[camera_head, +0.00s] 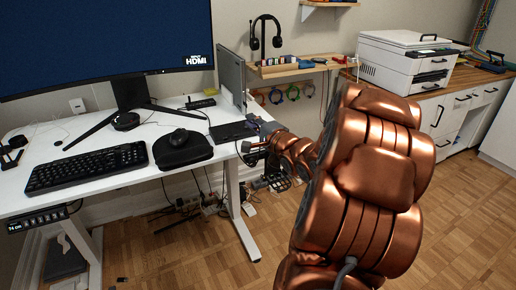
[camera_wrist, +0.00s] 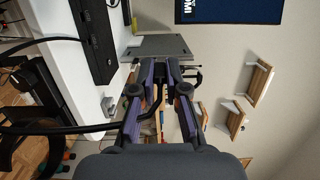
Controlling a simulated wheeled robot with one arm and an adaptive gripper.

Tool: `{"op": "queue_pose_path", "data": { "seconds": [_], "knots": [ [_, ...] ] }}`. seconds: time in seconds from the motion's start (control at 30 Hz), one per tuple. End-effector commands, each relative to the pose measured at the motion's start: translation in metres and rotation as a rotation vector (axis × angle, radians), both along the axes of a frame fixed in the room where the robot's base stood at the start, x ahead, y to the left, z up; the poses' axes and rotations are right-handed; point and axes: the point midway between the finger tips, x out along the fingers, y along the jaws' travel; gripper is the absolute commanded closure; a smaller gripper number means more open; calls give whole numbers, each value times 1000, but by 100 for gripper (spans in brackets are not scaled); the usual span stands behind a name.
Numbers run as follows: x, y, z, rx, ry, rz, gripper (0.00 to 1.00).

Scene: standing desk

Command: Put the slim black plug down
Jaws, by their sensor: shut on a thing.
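My gripper (camera_head: 250,146) is beside the right edge of the white desk (camera_head: 120,190), roughly at tabletop height. In the wrist view my gripper (camera_wrist: 160,74) has its two purple-padded fingers close together around a slim dark thing, taken as the slim black plug. The plug is mostly hidden between the fingers. A black cable (camera_wrist: 85,130) runs from between the fingers, bends, and trails left. The plug cannot be made out in the head view.
A flat black device (camera_head: 232,131) lies on the desk by my gripper. A long black box (camera_wrist: 97,42) shows in the wrist view. Cables clutter the floor below.

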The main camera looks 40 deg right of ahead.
Motion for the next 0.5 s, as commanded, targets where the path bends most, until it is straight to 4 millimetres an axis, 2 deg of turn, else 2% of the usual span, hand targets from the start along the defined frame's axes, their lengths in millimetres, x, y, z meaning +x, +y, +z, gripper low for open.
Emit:
{"op": "queue_pose_path", "data": {
  "seconds": [0.03, 0.2, 0.33, 0.5],
  "knots": [
    [-14, -8, -16, 0, 1, -12, 100],
    [-48, -19, -38, -1, 2, -22, 100],
    [-66, -22, -48, -1, 0, -26, 100],
    [-75, -24, -53, -1, 0, -26, 100]
  ]
}}
